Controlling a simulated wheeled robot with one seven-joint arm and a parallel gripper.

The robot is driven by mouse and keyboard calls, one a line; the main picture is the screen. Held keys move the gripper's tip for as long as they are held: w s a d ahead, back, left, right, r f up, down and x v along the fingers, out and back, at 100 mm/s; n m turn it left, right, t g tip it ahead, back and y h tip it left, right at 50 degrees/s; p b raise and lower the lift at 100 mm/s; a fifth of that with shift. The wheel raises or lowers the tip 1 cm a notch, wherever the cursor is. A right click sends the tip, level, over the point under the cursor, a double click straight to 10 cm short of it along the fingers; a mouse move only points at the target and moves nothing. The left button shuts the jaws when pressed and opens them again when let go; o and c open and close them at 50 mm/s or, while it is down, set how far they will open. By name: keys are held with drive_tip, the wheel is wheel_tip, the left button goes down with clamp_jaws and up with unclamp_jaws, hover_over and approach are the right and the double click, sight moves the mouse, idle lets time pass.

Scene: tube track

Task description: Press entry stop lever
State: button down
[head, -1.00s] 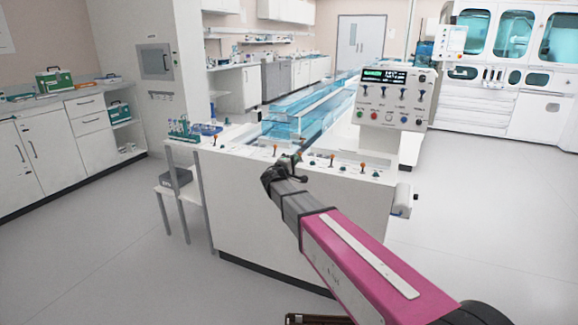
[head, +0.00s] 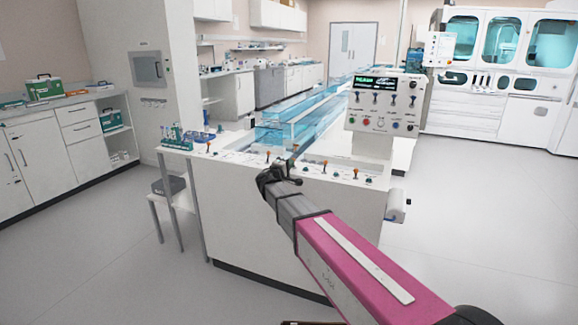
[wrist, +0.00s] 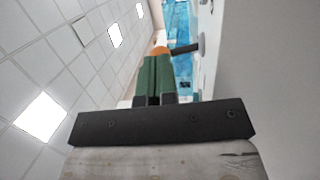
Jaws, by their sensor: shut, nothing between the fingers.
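Several small levers with orange knobs stand in a row along the white counter (head: 245,200) in the head view. One orange-knobbed lever (wrist: 161,50) is just beyond my fingertips in the wrist view. Its dark stem runs right to a grey round base on the white panel. In the head view its knob (head: 295,148) shows just above my gripper (head: 292,166). My gripper, with green fingers (wrist: 154,66) in the wrist view, is shut and empty. The fingertips overlap the knob's lower edge; I cannot tell whether they touch it. I cannot read the labels by the levers.
A control box (head: 384,104) with a display, switches and buttons stands at the counter's right. A blue transparent track (head: 290,122) runs back behind the levers. A tube rack (head: 172,138) stands at the left end. The floor in front is clear.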

drive_tip(key=shift+r, duration=0.1)
drive_tip(key=w+g+y, duration=0.1)
drive_tip(key=w+r+g, duration=0.1)
drive_tip(key=g, duration=0.1)
drive_tip(key=shift+d+r+n+g+y, duration=0.3)
drive_tip(key=shift+d+y, duration=0.05)
drive_tip(key=shift+y, duration=0.05)
drive_tip(key=shift+w+d+r+g+y, duration=0.15)
drive_tip(key=shift+w+g+y, duration=0.25)
drive_tip(key=shift+g, duration=0.3)
drive_tip(key=shift+s, duration=0.15)
drive_tip(key=shift+r, duration=0.7)
